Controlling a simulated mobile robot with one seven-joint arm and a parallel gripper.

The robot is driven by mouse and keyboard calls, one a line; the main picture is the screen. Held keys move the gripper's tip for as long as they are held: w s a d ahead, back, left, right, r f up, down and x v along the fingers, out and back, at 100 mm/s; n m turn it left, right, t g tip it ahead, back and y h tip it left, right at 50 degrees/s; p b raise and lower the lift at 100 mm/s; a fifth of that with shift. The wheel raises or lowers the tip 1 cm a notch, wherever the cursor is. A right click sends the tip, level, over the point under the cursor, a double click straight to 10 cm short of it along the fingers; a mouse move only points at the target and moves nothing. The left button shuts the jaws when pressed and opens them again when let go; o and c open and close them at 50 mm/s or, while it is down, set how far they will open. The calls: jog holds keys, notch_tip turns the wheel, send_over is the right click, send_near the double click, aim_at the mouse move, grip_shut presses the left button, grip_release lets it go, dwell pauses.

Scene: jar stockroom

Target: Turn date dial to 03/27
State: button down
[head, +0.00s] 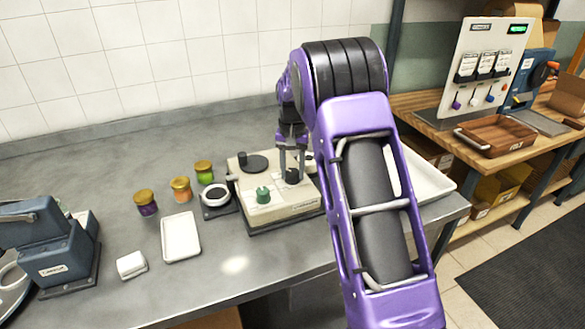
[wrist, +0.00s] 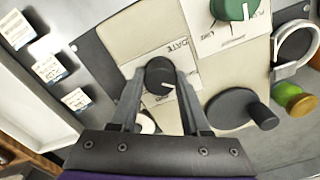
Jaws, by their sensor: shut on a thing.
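The date dial is a small black knob (wrist: 160,75) on a cream machine (head: 246,212), beside a plate printed "DATE" in the wrist view. My gripper (wrist: 160,84) is shut on this knob, one finger on each side. A short light pointer mark shows near the knob's lower right, by the finger. The date numbers are too small to read, and the fingers hide part of the plate. In the head view my gripper (head: 291,172) comes down on the right part of the machine, and the black knob (head: 292,175) shows between the fingers.
A green knob (head: 263,194) and a round black plate with a handle (head: 254,164) are on the same machine. Several jars, a white tray (head: 181,237) and a ring-shaped holder (head: 215,195) stand left. Printed labels (wrist: 49,69) lie at the wrist view's left.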

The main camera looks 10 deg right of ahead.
aim_at(292, 171)
jog(key=shift+n, duration=1.1)
jog(key=shift+c, duration=1.9)
grip_release()
jog(key=shift+r, duration=0.1)
notch_tip(292, 171, up, 17)
jog(key=p, duration=0.1)
jog(key=shift+r, duration=0.15)
